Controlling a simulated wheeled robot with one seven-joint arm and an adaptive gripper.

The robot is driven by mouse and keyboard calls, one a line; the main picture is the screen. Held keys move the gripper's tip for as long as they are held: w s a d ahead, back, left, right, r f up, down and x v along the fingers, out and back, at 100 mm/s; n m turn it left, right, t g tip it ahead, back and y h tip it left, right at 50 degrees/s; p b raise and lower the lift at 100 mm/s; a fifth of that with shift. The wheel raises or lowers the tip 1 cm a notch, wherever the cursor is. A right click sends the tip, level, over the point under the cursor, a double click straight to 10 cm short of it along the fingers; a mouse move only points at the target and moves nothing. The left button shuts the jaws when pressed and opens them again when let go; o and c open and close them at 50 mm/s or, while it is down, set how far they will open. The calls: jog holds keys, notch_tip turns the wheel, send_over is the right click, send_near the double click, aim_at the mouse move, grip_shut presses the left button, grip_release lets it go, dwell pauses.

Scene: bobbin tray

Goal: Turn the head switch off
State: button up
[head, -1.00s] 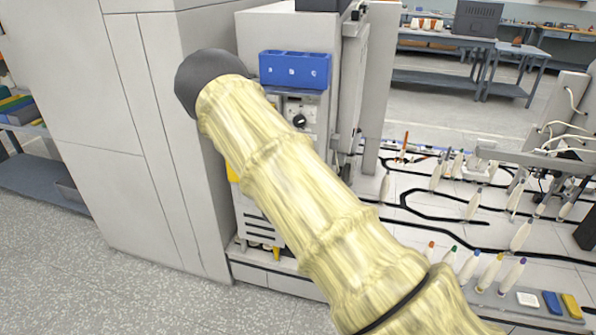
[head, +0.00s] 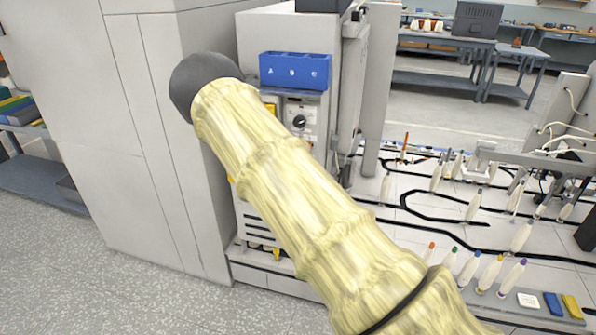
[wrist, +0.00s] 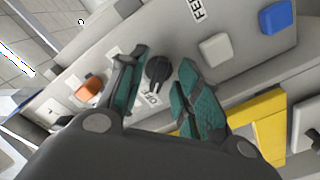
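A black rotary knob (wrist: 158,72) sits on a grey panel (wrist: 95,55) in the wrist view, with an "OFF" label just below it. My gripper (wrist: 163,60) is open, its two teal fingers on either side of the knob. The fingers are not closed on it, and I cannot tell whether either touches it. Which way the knob points is hard to read. In the head view a black knob (head: 299,121) shows on the machine front below a blue bin; I cannot tell if it is the same one. My gripper is hidden there behind my arm.
In the wrist view an orange button (wrist: 90,88), a white button (wrist: 215,50), a blue button (wrist: 277,17) and a yellow part (wrist: 255,118) lie around the knob. In the head view a blue bin (head: 294,70) juts out above the knob there, and a tall grey cabinet (head: 130,150) stands left.

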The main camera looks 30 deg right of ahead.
jog(key=v, duration=1.2)
dwell(0.5)
